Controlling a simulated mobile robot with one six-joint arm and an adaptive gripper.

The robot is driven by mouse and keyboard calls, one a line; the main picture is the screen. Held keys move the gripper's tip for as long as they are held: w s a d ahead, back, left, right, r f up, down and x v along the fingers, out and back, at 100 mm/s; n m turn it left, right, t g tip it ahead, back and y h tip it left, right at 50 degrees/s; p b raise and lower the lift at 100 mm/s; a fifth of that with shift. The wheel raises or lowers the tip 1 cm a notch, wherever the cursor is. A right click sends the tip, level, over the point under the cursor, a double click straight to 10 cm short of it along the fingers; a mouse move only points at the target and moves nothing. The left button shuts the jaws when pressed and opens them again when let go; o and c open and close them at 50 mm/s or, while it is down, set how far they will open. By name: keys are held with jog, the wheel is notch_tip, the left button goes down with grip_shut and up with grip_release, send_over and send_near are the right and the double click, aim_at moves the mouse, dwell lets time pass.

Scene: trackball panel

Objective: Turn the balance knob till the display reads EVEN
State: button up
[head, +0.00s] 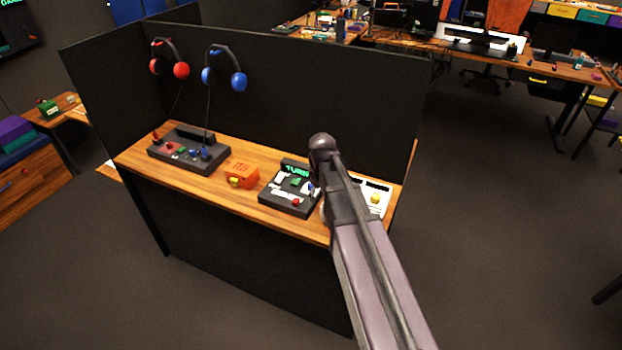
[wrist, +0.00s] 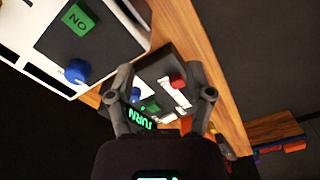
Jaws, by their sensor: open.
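A dark control panel (head: 277,207) stands on the desk, left of my arm in the head view. Its display (head: 296,168) shows green letters reading TURN; the display also shows upside down in the wrist view (wrist: 140,119). The panel carries a red knob (head: 295,201), also in the wrist view (wrist: 178,80), a blue control (wrist: 134,95) and white pieces. I cannot tell which control is the balance knob. My gripper (wrist: 160,74) is open and empty, its fingers spread over this panel in the wrist view. In the head view my arm hides it.
A black partition (head: 300,90) rises behind, with headphones hanging.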

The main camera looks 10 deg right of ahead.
aim_at(311, 186)
jog(key=w+r+n+p, duration=0.2)
jog(key=w, duration=0.5)
jog(key=w+r+n+p, duration=0.1)
jog(key=w+r+n, duration=0.1)
jog(key=w, duration=0.6)
jog(key=shift+w+r+n+p, duration=0.15)
jog(key=shift+r+n+p, duration=0.25)
jog(key=shift+n, duration=0.2)
jog(key=shift+f, duration=0.2)
notch_tip(311, 186, down, 13)
jog(key=b, duration=1.4)
jog(key=shift+f, duration=0.2)
grip_shut()
jog(key=shift+a, duration=0.15)
